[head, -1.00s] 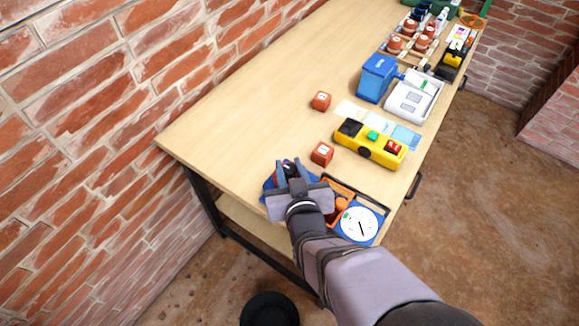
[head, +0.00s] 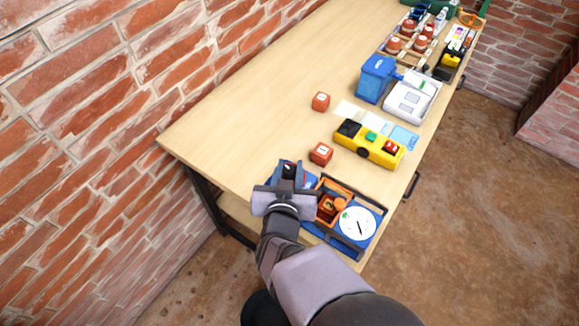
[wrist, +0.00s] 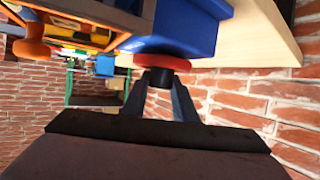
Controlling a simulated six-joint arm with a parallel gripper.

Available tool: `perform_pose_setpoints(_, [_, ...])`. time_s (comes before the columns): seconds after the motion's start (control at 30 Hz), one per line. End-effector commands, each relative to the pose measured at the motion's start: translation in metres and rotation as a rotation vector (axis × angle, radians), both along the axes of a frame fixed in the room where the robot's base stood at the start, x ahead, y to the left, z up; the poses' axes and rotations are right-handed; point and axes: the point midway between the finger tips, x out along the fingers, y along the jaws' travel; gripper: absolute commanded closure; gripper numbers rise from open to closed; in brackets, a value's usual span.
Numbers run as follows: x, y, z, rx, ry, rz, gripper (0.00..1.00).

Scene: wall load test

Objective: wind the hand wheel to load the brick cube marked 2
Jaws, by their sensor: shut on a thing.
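My gripper (head: 287,178) is at the left end of the blue load tester (head: 340,244), on the near part of the table. In the wrist view my gripper (wrist: 161,88) is shut on the black knob (wrist: 161,77) of the red hand wheel (wrist: 178,64). The wheel sits against the blue body. An orange frame (head: 333,181) stands on the tester, with a reddish block and an orange round part (head: 340,204) inside it; I cannot read a mark there. The white dial (head: 350,214) has a black pointer. Two brick cubes (head: 320,101) (head: 320,153) lie on the table.
A yellow device (head: 370,150) with green and red buttons stands beyond the tester. A blue bin (head: 376,79) and a white machine (head: 411,98) are farther back. The table's left part is clear. A brick wall (head: 90,110) runs along the left.

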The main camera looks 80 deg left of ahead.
Motion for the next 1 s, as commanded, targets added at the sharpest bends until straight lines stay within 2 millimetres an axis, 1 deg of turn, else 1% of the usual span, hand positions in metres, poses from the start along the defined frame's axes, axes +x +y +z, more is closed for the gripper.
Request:
perform_pose_setpoints(0.03, [0.000,0.001,0.002,0.004,-0.001,0.001,0.97])
perform_pose_setpoints(0.07, [0.000,0.001,0.002,0.004,-0.001,0.001,0.72])
perform_pose_setpoints(0.1, [0.000,0.001,0.002,0.004,-0.001,0.001,0.62])
perform_pose_setpoints(0.13, [0.000,0.001,0.001,0.004,-0.001,0.001,0.55])
perform_pose_setpoints(0.43, [0.000,0.000,0.001,0.002,-0.001,0.001,0.55])
perform_pose_setpoints(0.57, [0.000,0.000,0.006,0.002,-0.001,0.001,0.55])
perform_pose_setpoints(0.77, [0.000,0.000,0.029,0.005,0.001,0.001,0.55])
perform_pose_setpoints(1.0, [0.000,0.001,0.069,0.005,0.001,0.000,0.55])
